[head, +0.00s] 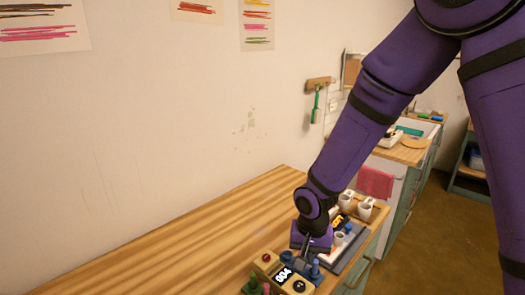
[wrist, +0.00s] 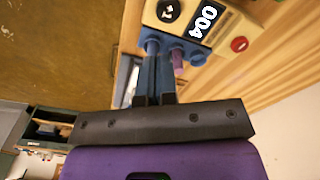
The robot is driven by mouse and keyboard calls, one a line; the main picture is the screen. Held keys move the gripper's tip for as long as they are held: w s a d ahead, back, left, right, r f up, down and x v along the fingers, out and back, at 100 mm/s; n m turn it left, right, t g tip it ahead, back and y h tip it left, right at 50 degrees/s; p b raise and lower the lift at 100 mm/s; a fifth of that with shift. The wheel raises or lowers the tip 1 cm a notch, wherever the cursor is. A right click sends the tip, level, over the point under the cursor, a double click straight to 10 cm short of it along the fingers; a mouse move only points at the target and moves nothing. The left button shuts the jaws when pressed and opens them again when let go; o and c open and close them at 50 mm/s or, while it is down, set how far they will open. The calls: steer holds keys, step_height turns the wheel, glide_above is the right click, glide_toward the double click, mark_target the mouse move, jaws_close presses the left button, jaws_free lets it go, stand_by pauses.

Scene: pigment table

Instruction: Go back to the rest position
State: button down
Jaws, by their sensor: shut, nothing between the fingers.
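My purple arm reaches down to the front right part of the wooden table (head: 190,245). My gripper (head: 305,250) is low over the table, just behind a blue piece with pegs. In the wrist view my gripper (wrist: 156,68) has its dark fingers together with nothing between them. The fingertips point at the blue piece (wrist: 176,46); I cannot tell if they touch it. The blue piece sits against a beige box (wrist: 215,35) with a display reading 004, a red button and a black knob. The beige box (head: 268,262) also shows in the head view.
White mugs (head: 364,208), a small cup and a dark tray (head: 353,251) stand close to the right of my gripper. The table's left part is bare. A pink towel (head: 375,182) hangs at the counter behind.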

steer(key=s+d+r+n+t, duration=0.15)
steer(key=d+r, duration=0.35)
steer(key=r, duration=0.5)
steer(key=s+d+r+m+t, duration=0.1)
steer(key=s+d+r, duration=0.2)
steer(key=d+r, duration=0.45)
steer(key=s+d+r+n+t, duration=0.1)
steer(key=s+d+r, duration=0.1)
steer(key=s+r, duration=0.4)
steer(key=s+d+r+n+t, duration=0.1)
steer(key=s+d+r, duration=0.2)
steer(key=s+r, duration=0.3)
steer(key=shift+s+d+r, duration=0.2)
steer(key=shift+s+r, duration=0.15)
steer(key=shift+s, duration=1.05)
